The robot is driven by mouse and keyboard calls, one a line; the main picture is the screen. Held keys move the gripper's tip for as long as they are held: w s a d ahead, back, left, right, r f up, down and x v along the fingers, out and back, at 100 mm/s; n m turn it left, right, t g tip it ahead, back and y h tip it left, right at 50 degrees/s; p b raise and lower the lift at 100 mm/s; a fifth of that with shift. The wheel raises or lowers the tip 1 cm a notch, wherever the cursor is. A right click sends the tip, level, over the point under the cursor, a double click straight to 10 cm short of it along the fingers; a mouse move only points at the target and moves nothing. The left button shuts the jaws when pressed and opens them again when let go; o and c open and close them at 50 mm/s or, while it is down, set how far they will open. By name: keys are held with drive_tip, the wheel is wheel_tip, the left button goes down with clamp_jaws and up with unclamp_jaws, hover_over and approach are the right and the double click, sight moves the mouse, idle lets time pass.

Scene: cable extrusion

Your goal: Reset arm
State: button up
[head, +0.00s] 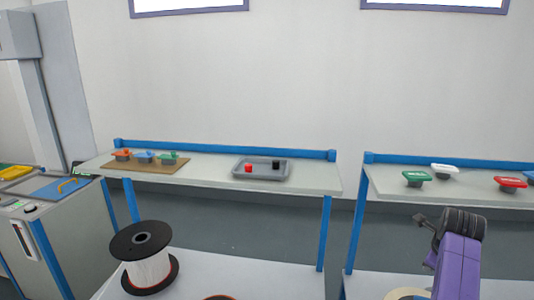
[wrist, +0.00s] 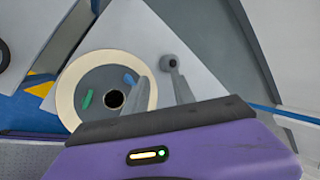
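My gripper (head: 424,234) is at the right of the head view, on my purple and black wrist, in front of the right-hand table. In the wrist view its two grey fingers (wrist: 163,90) stand apart with a gap between them, and I see nothing held. Below them in the wrist view is a round cream-rimmed disc (wrist: 68,98) with a dark centre hole and small green and blue marks. One finger overlaps its right edge; I cannot tell whether they touch.
A black-flanged spool of white cable (head: 148,268) stands at lower left. The left table (head: 213,172) bears a brown board (head: 172,165) with coloured pieces and a grey tray (head: 240,176). The right table (head: 395,190) bears green, white and red pieces. A grey machine (head: 60,235) is far left.

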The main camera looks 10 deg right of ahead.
drive_tip(key=s+a+n+t+y, duration=0.1)
drive_tip(key=s+a+n+t, duration=0.2)
drive_tip(key=s+a+n, duration=0.6)
drive_tip(key=s+a+r+n+t+y, duration=0.1)
drive_tip(key=s+a+n+t, duration=0.2)
drive_tip(key=s+a+n, duration=0.7)
drive_tip(key=s+a+n+t+y, duration=0.2)
drive_tip(key=s+a+n, duration=0.7)
drive_tip(key=s, duration=2.1)
drive_tip(key=a+t, duration=0.1)
drive_tip(key=a, duration=0.4)
drive_tip(key=shift+r+n+t, duration=0.2)
drive_tip(key=shift+n+t, duration=0.1)
drive_tip(key=shift+n, duration=0.1)
